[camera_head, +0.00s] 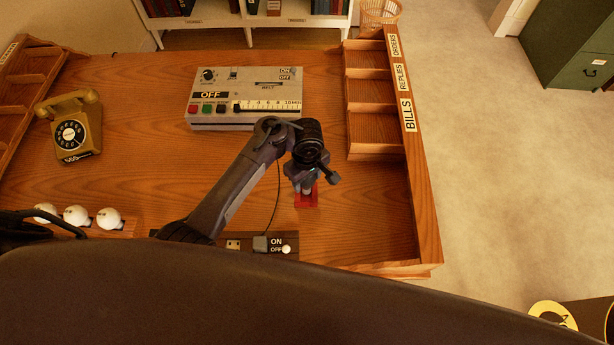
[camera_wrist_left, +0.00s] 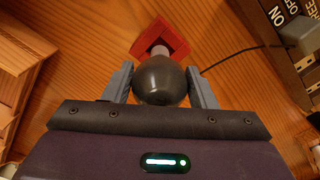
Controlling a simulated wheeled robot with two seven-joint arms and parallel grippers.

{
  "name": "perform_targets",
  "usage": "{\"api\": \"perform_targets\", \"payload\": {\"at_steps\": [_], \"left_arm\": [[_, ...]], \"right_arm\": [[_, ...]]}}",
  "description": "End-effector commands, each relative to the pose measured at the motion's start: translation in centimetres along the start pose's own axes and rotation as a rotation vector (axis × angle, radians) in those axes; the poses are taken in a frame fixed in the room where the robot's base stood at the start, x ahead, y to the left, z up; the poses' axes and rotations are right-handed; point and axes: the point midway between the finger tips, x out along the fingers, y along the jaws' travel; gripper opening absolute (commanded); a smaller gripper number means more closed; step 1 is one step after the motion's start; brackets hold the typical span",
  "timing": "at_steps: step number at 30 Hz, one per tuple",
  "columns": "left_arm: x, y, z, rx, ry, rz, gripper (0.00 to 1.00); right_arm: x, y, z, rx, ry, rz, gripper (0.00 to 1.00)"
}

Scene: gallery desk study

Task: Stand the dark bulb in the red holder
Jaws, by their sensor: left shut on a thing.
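My left gripper (camera_head: 309,178) is shut on the dark bulb, over the red holder (camera_head: 307,201) on the right part of the desk. In the left wrist view the dark round bulb (camera_wrist_left: 161,82) sits between the two grey fingers of the gripper (camera_wrist_left: 161,88). Its pale neck (camera_wrist_left: 160,51) points at the middle of the red square holder (camera_wrist_left: 175,38). I cannot tell whether the neck is inside the holder or just above it. In the head view the gripper hides most of the bulb. My right gripper is not in view.
White bulbs (camera_head: 77,215) stand in a wooden rack at the left. A grey control box (camera_head: 245,98) lies behind my arm. A switch strip (camera_head: 276,245) with a cable is near the front edge. Labelled wooden pigeonholes (camera_head: 376,128) border the right side. A telephone (camera_head: 73,128) stands at left.

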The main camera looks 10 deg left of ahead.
Motion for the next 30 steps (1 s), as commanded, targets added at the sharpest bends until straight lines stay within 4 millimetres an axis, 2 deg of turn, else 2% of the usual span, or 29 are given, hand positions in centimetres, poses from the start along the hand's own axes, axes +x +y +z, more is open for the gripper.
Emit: {"api": "perform_targets", "payload": {"at_steps": [30], "left_arm": [[3.1,0.0,0.0,-0.001,0.0,0.0,0.39]], "right_arm": [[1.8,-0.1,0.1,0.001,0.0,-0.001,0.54]]}}
